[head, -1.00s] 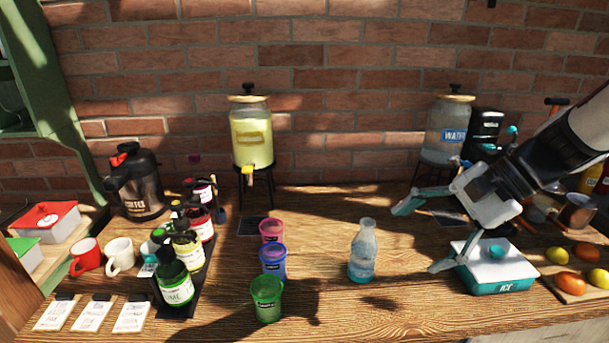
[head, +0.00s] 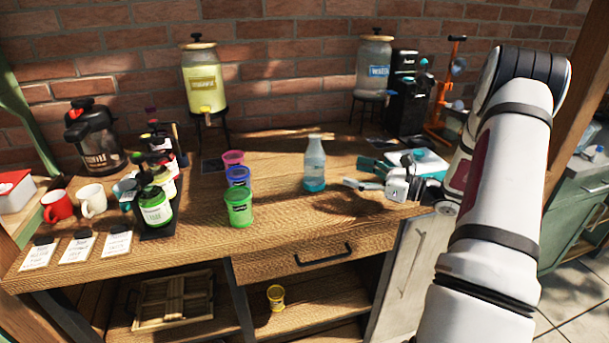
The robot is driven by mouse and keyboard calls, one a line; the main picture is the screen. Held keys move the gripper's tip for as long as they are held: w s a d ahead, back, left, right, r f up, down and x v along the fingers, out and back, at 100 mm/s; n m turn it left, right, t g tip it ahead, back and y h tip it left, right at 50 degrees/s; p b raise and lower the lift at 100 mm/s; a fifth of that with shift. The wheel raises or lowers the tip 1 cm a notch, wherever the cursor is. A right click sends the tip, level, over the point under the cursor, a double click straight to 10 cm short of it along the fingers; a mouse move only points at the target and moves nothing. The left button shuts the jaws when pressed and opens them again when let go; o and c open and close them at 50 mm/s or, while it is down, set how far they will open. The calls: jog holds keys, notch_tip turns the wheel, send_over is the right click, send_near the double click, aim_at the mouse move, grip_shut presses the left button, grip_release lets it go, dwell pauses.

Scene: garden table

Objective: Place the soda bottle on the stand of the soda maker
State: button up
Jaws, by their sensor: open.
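The soda bottle (head: 314,168), clear with blue-green liquid in its lower part, stands upright on the wooden table right of the cups. My gripper (head: 355,173) is open and empty, just right of the bottle, with its fingers pointing left towards it. A gap shows between the fingertips and the bottle. A tall black machine (head: 405,95), which looks like the soda maker, stands at the back right beside the water dispenser. Its stand is too small and dark to make out.
The white and teal ice box (head: 425,160) is partly hidden behind my gripper. Pink, blue and green cups (head: 238,208) stand left of the bottle. The water dispenser (head: 373,66) and lemonade-coloured dispenser (head: 203,80) stand at the back. Table around the bottle's front is clear.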

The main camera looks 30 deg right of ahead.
aim_at(322, 149)
jog(key=x, duration=0.7)
jog(key=shift+w+a, duration=0.2)
jog(key=shift+w, duration=0.05)
jog(key=shift+r+p+x, duration=0.15)
jog(key=shift+p+x, duration=0.15)
jog(key=shift+x, duration=1.05)
jog(key=shift+r+p+x, duration=0.1)
jog(key=shift+p+x, duration=0.2)
jog(key=shift+x, duration=1)
jog(key=shift+w+d, duration=0.1)
jog(key=c, duration=1.7)
jog(key=shift+r, duration=0.2)
jog(key=shift+r, duration=1.65)
jog(key=shift+s+a+r, duration=0.25)
jog(key=shift+s+a, duration=0.35)
jog(key=shift+s, duration=2)
jog(key=shift+s+a+r, duration=0.2)
jog(key=shift+s+a, duration=0.4)
jog(key=shift+s, duration=2)
jog(key=shift+s+a+r, duration=0.25)
jog(key=shift+s+a, duration=0.35)
jog(key=shift+s, duration=1.95)
